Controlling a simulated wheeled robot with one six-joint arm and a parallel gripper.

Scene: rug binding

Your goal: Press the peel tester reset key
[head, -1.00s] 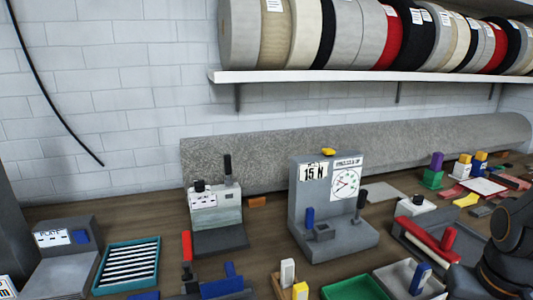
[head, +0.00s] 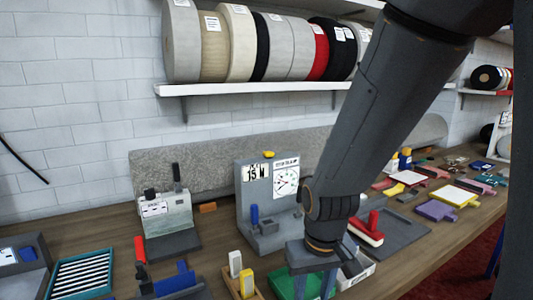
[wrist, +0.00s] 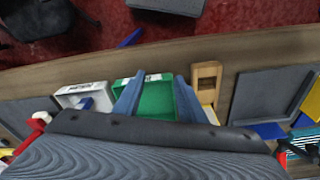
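The peel tester (head: 245,195) is a grey L-shaped stand on the bench in the head view, with a "15 N" label and a white round dial (head: 286,181). A small yellow key-like piece (head: 268,154) sits on its top edge. A blue upright piece (head: 254,214) stands on its base. I cannot tell for sure which piece is the reset key. My gripper (head: 314,284) points down in front of the tester, over a green tray (head: 284,287). In the wrist view my gripper (wrist: 160,80) is open and empty, its fingers apart above the green tray. My arm hides the tester's right side.
A grey boxy device (head: 168,218) stands left of the tester. A teal tray (head: 80,276) is at front left. A wooden holder (head: 240,280) with white and yellow blocks stands near the gripper. A red-handled tool (head: 366,232) lies to the right. A shelf (head: 250,85) of rolls hangs above.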

